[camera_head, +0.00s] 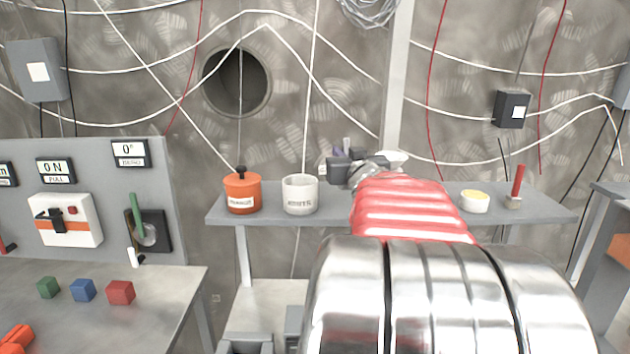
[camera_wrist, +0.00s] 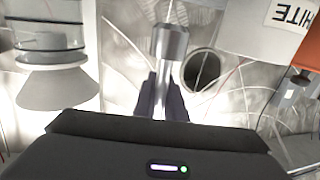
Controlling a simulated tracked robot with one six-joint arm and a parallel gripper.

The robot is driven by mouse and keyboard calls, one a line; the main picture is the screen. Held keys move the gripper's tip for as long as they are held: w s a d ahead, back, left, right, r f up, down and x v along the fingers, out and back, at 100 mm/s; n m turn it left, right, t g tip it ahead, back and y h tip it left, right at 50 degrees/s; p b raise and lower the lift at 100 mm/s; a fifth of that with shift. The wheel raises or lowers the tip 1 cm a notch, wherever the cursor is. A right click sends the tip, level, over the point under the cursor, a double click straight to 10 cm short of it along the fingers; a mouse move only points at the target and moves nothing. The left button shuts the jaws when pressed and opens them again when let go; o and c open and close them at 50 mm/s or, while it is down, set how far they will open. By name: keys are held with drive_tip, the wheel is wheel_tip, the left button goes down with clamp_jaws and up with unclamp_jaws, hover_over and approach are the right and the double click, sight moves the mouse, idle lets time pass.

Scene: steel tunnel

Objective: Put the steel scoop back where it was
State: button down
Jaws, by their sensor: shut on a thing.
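My gripper (camera_head: 345,160) is in the head view above the back shelf, just right of the white pot (camera_head: 300,195). In the wrist view its dark fingers (camera_wrist: 161,98) are shut on the steel scoop (camera_wrist: 170,45), a shiny metal piece with a rounded, cylindrical end. The scoop is held clear of the shelf. In the head view the arm and gripper hide most of it. The white pot's lettered label shows upside down in the wrist view (camera_wrist: 285,22). An orange pot (camera_head: 242,193) with a black knob stands left of the white one.
The shelf (camera_head: 530,208) also bears a pale tub (camera_head: 474,201) and a red-handled tool (camera_head: 516,187) at right. My arm hides the middle of the shelf. A control panel (camera_head: 95,190) and small blocks (camera_head: 83,290) are at left. A pale cone (camera_wrist: 55,88) shows in the wrist view.

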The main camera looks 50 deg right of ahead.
drive_tip(key=shift+f, duration=0.95)
drive_tip(key=shift+f, duration=0.1)
drive_tip(key=shift+f, duration=1.8)
drive_tip(key=shift+f, duration=0.1)
drive_tip(key=c, duration=1.8)
unclamp_jaws()
